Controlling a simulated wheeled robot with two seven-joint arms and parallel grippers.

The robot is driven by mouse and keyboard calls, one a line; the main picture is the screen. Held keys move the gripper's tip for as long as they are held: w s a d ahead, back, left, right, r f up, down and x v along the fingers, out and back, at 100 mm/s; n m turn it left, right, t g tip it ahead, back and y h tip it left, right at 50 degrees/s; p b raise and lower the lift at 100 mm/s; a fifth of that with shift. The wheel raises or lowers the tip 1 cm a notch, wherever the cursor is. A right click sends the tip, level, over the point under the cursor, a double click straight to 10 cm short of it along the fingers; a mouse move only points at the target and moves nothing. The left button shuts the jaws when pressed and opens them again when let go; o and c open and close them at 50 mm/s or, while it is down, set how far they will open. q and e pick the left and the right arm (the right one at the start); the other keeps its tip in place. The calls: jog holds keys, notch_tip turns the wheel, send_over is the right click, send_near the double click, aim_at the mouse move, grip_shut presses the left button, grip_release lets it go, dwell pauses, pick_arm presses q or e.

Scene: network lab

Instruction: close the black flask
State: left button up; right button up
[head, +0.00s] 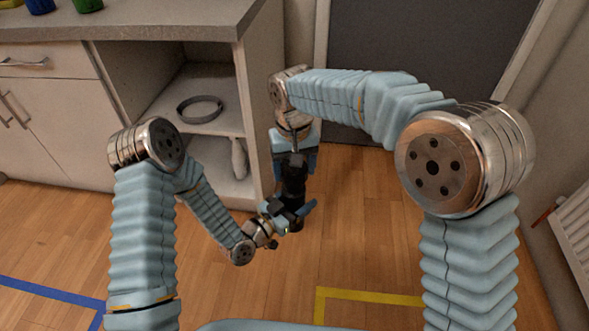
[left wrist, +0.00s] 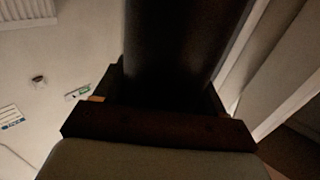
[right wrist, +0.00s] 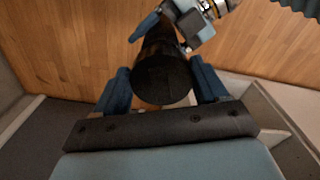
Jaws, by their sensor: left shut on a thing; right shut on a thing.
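The black flask (head: 293,186) is held upright in the air, between my two grippers. My left gripper (head: 289,214) is shut around its lower body, coming in from the left; the dark cylinder fills the left wrist view (left wrist: 180,45). My right gripper (head: 294,160) points down from above and is shut on the flask's dark round lid (right wrist: 162,79), which sits between its blue fingers in the right wrist view. The lid looks in line with the body. Whether it is fully seated or a gap is left, I cannot tell.
A dark door (head: 420,45) is behind. The wooden floor is clear, with blue and yellow tape lines.

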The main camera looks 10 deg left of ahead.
jog(key=shift+f, duration=0.9)
jog(key=shift+f, duration=0.5)
